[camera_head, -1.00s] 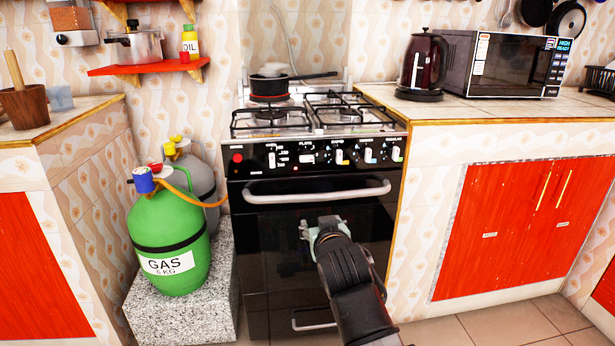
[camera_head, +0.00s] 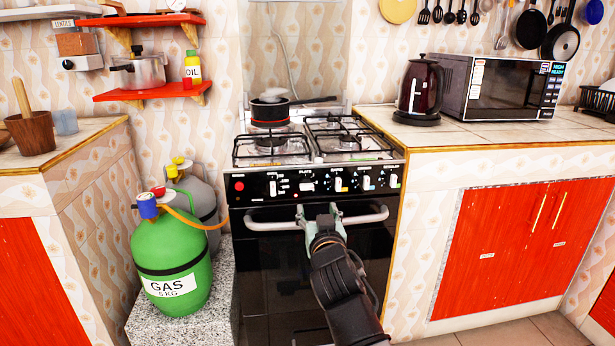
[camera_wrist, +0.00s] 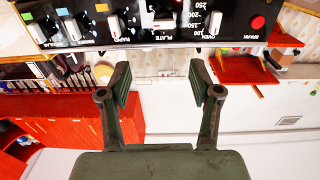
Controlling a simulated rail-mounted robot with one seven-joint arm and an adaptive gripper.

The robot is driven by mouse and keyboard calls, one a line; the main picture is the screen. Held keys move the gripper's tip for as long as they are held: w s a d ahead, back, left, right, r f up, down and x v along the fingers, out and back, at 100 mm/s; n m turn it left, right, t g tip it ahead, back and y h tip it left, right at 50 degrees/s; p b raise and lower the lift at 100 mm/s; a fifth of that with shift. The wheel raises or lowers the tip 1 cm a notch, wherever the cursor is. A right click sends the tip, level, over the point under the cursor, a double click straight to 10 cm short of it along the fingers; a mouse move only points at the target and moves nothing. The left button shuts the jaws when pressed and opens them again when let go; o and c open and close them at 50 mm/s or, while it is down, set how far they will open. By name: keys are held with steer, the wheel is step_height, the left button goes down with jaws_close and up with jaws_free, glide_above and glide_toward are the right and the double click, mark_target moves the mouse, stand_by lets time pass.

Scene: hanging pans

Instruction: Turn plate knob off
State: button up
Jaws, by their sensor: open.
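The stove's control panel (camera_head: 270,186) is black with a row of white knobs. The plate knob (camera_head: 307,186), under the PLATE label, is left of the panel's middle; in the wrist view, which is upside down, the plate knob (camera_wrist: 163,20) is at top centre. My gripper (camera_head: 318,212) is open and empty, in front of the oven handle and just below the panel. In the wrist view the fingers of my gripper (camera_wrist: 160,78) point toward the panel, spread either side of the plate knob's line, apart from it.
The silver oven handle (camera_head: 270,224) runs across the door close to my fingers. A pan (camera_head: 268,112) sits on the left rear burner. A green gas cylinder (camera_head: 172,260) stands left of the stove; a counter with a kettle (camera_head: 420,90) and microwave (camera_head: 515,90) is right.

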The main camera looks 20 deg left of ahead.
mark_target(307, 186)
steer(key=p, duration=0.3)
steer(key=shift+w+a+r, duration=0.15)
steer(key=shift+w+r, duration=0.15)
steer(key=shift+w, duration=0.05)
steer(key=shift+w+p, duration=0.1)
steer(key=shift+p, duration=0.5)
steer(key=p, duration=0.4)
steer(key=shift+w+a+f, duration=0.1)
steer(key=shift+w+a, duration=0.05)
steer(key=shift+a, duration=0.2)
steer(key=shift+y, duration=0.3)
steer(key=p+x, duration=0.2)
steer(key=x, duration=0.2)
steer(key=p+x, duration=0.2)
steer(key=x, duration=0.1)
steer(key=f+p+x, duration=0.1)
steer(key=p+x, duration=0.1)
steer(key=x, duration=0.2)
steer(key=shift+w+a+r+p, duration=0.1)
steer(key=shift+w+a+p, duration=0.1)
steer(key=shift+w+p, duration=0.1)
steer(key=c, duration=1.1)
